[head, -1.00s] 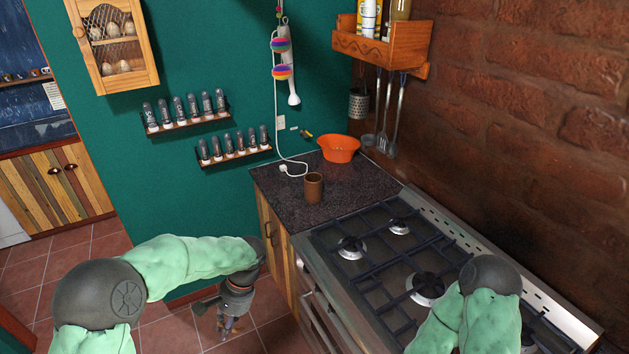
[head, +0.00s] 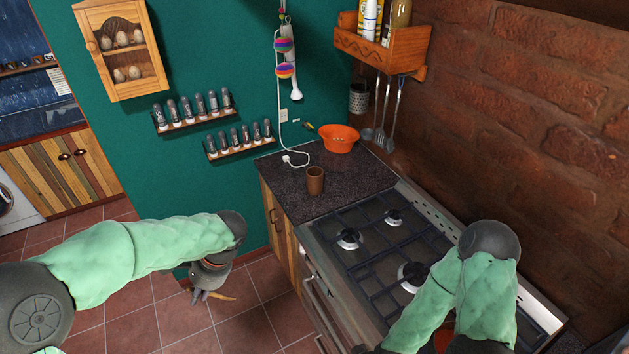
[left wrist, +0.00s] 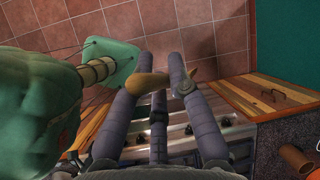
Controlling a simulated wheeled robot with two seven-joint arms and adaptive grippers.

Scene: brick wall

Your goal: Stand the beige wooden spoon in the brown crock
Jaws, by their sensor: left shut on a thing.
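My left gripper (head: 204,295) is out over the tiled floor, left of the counter and apart from the crock. It is shut on the beige wooden spoon (head: 224,297), whose tip pokes out to the right. In the left wrist view the spoon (left wrist: 147,83) lies crosswise between the fingers, which hide part of it. My right arm reaches over the stove; its gripper is out of the picture.
An orange bowl (head: 339,138) and a white plug with cord (head: 294,160) lie behind the crock. The gas stove (head: 375,250) adjoins the counter on the right. Spice racks (head: 240,138) hang on the green wall. Floor left of the counter is clear.

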